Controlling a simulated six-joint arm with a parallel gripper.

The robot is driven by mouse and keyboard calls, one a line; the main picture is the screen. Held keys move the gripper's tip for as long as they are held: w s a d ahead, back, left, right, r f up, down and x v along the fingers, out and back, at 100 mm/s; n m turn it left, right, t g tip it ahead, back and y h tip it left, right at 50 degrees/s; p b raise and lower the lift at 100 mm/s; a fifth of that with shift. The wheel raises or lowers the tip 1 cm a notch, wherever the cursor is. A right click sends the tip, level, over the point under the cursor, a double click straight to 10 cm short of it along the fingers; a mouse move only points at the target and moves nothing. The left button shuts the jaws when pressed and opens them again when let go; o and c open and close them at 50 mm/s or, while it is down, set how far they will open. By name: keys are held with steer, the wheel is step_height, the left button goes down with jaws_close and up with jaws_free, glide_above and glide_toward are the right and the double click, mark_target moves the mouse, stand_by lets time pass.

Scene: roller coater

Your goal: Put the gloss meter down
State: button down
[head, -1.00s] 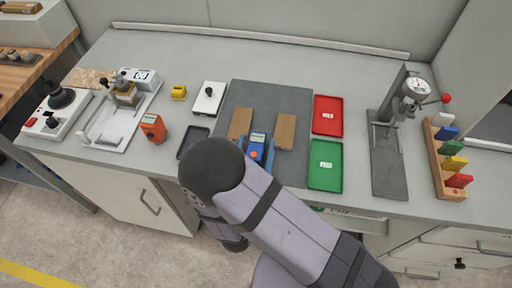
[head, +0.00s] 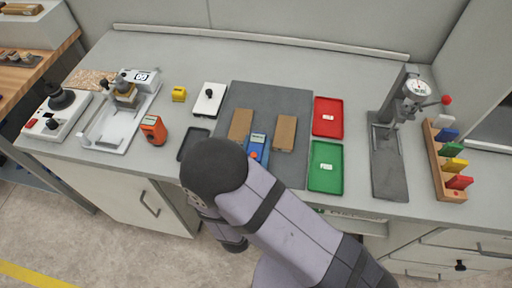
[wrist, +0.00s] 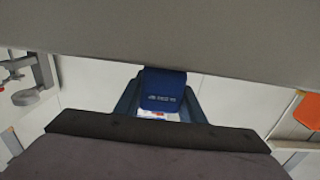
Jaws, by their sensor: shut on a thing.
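The gloss meter appears to be the small blue device with a pale display (head: 257,145), above or on the grey mat (head: 270,97) between two brown panels. My gripper (head: 257,154) is shut on it, with its blue fingers on either side and my arm hiding part of it. In the wrist view the blue body (wrist: 163,88) sits between the fingertips of my gripper (wrist: 162,100). I cannot tell whether its underside touches the mat.
Brown panels (head: 240,124) and (head: 284,133) flank the meter closely. An empty dark tray (head: 182,153) and an orange device (head: 153,130) lie left. Red (head: 328,133) and green (head: 325,182) trays lie right, then a dial gauge stand (head: 387,165). The mat's back part is clear.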

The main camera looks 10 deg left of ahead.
mark_target(258, 140)
steer(key=shift+r, duration=4.75)
steer(key=shift+w+f+b, duration=0.1)
steer(key=shift+w+b, duration=0.4)
steer(key=shift+b, duration=0.3)
steer(key=shift+w+b, duration=0.6)
steer(key=shift+w, duration=0.25)
steer(key=shift+w+r, duration=0.15)
steer(key=shift+r, duration=0.1)
steer(key=shift+f, duration=5)
steer(key=shift+f, duration=0.15)
